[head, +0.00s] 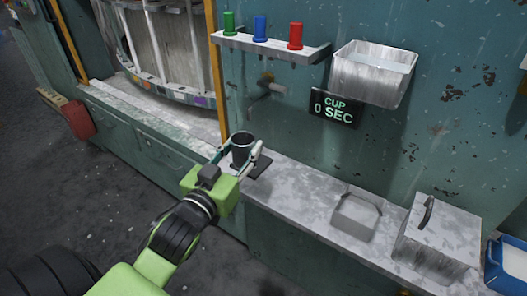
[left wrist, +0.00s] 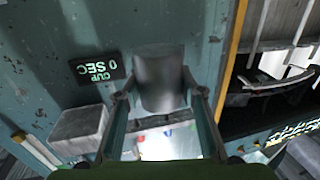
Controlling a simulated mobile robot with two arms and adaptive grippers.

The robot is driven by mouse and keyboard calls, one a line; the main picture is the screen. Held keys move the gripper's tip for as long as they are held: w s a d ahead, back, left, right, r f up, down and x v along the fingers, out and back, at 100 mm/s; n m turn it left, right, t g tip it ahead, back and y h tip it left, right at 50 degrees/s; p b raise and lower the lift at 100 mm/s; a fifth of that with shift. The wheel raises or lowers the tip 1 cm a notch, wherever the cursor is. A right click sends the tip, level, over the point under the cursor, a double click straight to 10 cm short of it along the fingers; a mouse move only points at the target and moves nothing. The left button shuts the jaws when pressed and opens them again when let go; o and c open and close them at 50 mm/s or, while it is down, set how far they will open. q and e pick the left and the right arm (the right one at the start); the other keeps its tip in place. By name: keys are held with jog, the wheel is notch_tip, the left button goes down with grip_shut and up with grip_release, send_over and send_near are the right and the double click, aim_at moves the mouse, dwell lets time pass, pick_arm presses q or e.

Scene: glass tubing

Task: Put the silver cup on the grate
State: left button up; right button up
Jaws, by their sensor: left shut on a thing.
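The silver cup (head: 242,147) looks dark and upright in the head view, held between the fingers of my left gripper (head: 240,155). In the left wrist view the cup (left wrist: 160,75) fills the space between the two fingertips. The grate (head: 261,167) is a small dark square on the grey ledge, partly hidden behind the cup and gripper. The cup overlaps its left side in the picture; I cannot tell whether it touches the grate. My right gripper is not in view.
A tap (head: 265,86) sticks out of the wall above the grate. A sign (head: 336,108) reads "CUP 0 SEC". A metal box (head: 440,235) and a blue bin (head: 508,262) stand at the right. A shelf (head: 270,46) holds green, blue and red pieces.

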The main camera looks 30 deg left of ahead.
pick_arm(q)
jog(key=shift+w, duration=0.1)
jog(key=w+a+f+b, duration=0.1)
jog(key=b, duration=0.2)
jog(key=shift+w, duration=0.15)
jog(key=w+a+f, duration=0.1)
jog(key=w+f, duration=0.1)
jog(key=w, duration=0.1)
jog(key=w+a+f, duration=0.2)
jog(key=w+f, duration=0.1)
jog(key=w+a+f+p, duration=0.1)
jog(key=w+a+f, duration=0.1)
jog(key=w, duration=0.2)
jog(key=shift+f, duration=0.35)
jog(key=shift+w+f, duration=0.15)
jog(key=shift+f, duration=0.15)
notch_tip(320, 180, down, 2)
jog(key=shift+f, duration=0.55)
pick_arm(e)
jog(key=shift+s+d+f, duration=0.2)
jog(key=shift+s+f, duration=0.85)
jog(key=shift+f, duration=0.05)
